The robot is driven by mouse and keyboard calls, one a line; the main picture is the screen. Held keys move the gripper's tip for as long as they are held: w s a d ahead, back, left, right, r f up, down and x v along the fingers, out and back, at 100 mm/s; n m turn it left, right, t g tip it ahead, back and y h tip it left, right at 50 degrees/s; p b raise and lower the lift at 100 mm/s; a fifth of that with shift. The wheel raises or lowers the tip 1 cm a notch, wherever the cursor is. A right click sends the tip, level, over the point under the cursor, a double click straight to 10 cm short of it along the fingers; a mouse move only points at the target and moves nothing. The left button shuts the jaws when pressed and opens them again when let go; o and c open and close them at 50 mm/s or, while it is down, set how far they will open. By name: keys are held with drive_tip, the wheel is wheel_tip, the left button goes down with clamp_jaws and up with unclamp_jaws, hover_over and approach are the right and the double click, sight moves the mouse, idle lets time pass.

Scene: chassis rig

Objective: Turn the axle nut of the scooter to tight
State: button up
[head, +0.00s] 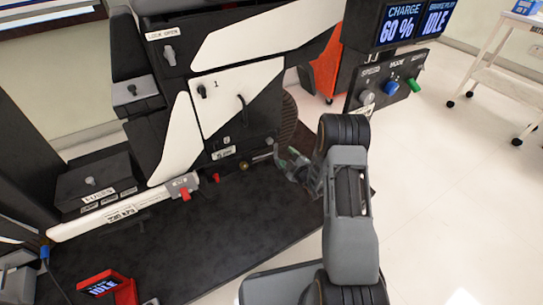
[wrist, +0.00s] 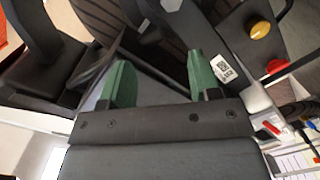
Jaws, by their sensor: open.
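My gripper (head: 289,163) is low at the right side of the dark chassis rig, near its base mat. In the wrist view its two green-padded fingers (wrist: 162,80) stand wide apart with nothing held between them. A small brass-coloured round piece (head: 243,165) sits low on the rig, left of my gripper and apart from it. I cannot tell whether it is the axle nut. No part is clearly readable as the axle nut.
The wrist view shows a yellow knob (wrist: 260,30) and a red knob (wrist: 277,66) right of the fingers. A panel with several coloured knobs (head: 390,88) stands at upper right. A red lever (head: 185,194) is at the rig's lower edge.

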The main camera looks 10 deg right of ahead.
sight(270, 142)
drive_tip(key=shift+n+t+y, duration=0.3)
drive_tip(key=shift+t, duration=0.1)
drive_tip(key=w+a+f+b, duration=0.1)
drive_tip(key=w, duration=0.2)
drive_tip(key=w+a+f+b, duration=0.1)
drive_tip(key=w+b, duration=0.1)
drive_tip(key=w, duration=0.2)
drive_tip(key=w+a+f+b, duration=0.1)
drive_tip(key=w+b, duration=0.1)
drive_tip(key=w, duration=0.1)
drive_tip(key=shift+w+a+f, duration=0.15)
drive_tip(key=shift+w+a, duration=0.2)
drive_tip(key=shift+a, duration=0.05)
drive_tip(key=shift+x, duration=0.85)
drive_tip(key=shift+c, duration=0.2)
drive_tip(key=c, duration=0.9)
